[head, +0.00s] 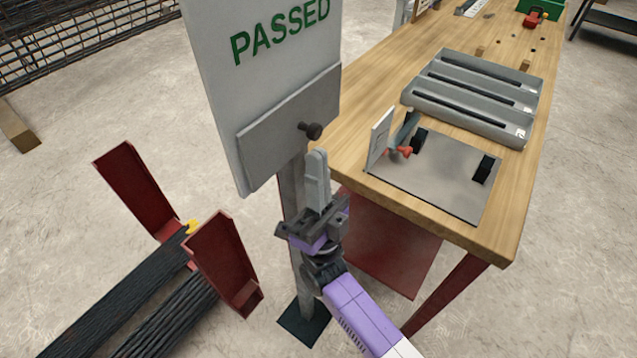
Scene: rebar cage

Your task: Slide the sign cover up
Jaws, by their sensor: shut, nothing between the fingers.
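The sign (215,95) is a pale grey upright board on a post, with the green word PASSED in its upper part. The sign cover (270,142) is a grey plate across the lower part of the board, below the word. A dark round knob (311,130) sticks out near the cover's right side. My gripper (316,155) is shut and empty, pointing up, with its fingertips just below the knob. I cannot tell if the fingertips touch the knob. My gripper and arm hide part of the post.
A wooden workbench (470,210) stands close on the right, with a grey slotted tray (465,110) and a grey plate (430,175) bearing a small upright panel on it. Dark red brackets (222,262) and rebar bundles (140,310) lie at lower left.

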